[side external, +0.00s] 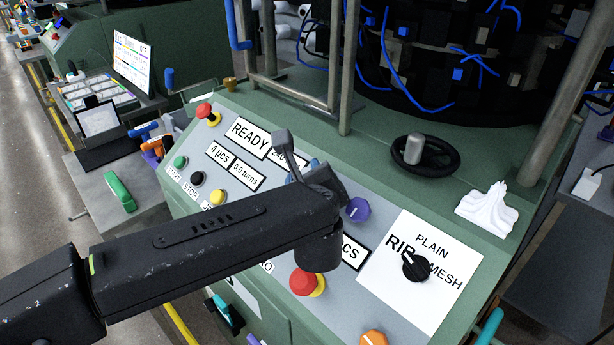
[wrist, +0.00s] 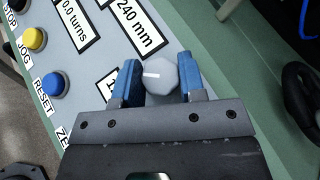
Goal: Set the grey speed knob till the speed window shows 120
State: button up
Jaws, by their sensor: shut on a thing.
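The grey speed knob (wrist: 160,75) sits on the panel in the wrist view, its white pointer mark turned to the left. My gripper (wrist: 157,77) has its two blue fingers shut on the knob, one on each side. In the side external view my gripper (side external: 314,166) is over the middle of the panel, and the arm hides the knob. A window just left of the knob (wrist: 106,84) shows only a "1" at its edge; the rest is hidden by the left finger, so its full number cannot be read.
A "240 mm" window (wrist: 135,17) lies above the knob. A purple knob (side external: 357,209) stands close right of the gripper. A red button (side external: 303,281), a black RIB/PLAIN/MESH selector (side external: 415,266) and an orange knob (side external: 373,339) are lower on the panel. A black handwheel (side external: 425,154) stands behind.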

jog(key=o, duration=0.9)
jog(key=shift+s, duration=0.1)
jog(key=v, duration=0.7)
jog(key=shift+s+r, duration=0.1)
jog(key=shift+s, duration=0.05)
jog(key=shift+a, duration=0.1)
